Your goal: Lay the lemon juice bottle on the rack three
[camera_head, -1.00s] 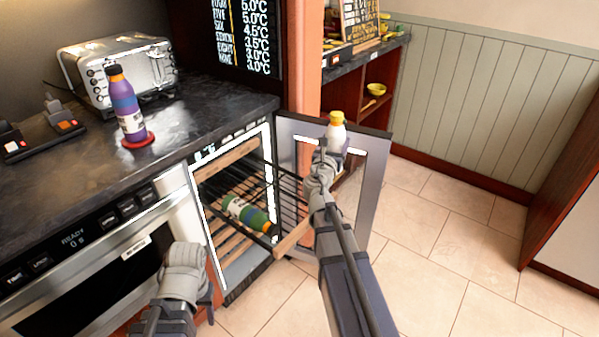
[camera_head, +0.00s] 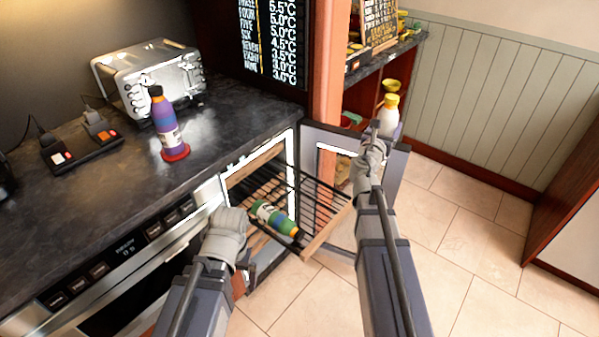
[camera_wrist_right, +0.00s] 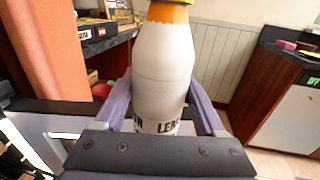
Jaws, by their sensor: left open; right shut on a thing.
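The lemon juice bottle (camera_head: 388,116) is white with a yellow cap. My right gripper (camera_head: 377,136) is shut on it and holds it roughly upright in the air, near the open cooler door. In the right wrist view the bottle (camera_wrist_right: 163,75) stands between the two fingers, its lower label partly hidden. A slatted rack (camera_head: 326,232) with a wooden front bar sticks out of the cooler, and a green bottle (camera_head: 274,219) lies on it. I cannot tell the rack's number. My left gripper (camera_head: 230,222) is open and empty at the rack's left; its fingertips are hard to make out.
The cooler's open door (camera_head: 395,165) stands right of the rack. A purple bottle (camera_head: 166,128) stands on a red coaster on the dark counter (camera_head: 70,200), near a toaster (camera_head: 150,75). A temperature board (camera_head: 270,45) hangs behind. The tiled floor at right is clear.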

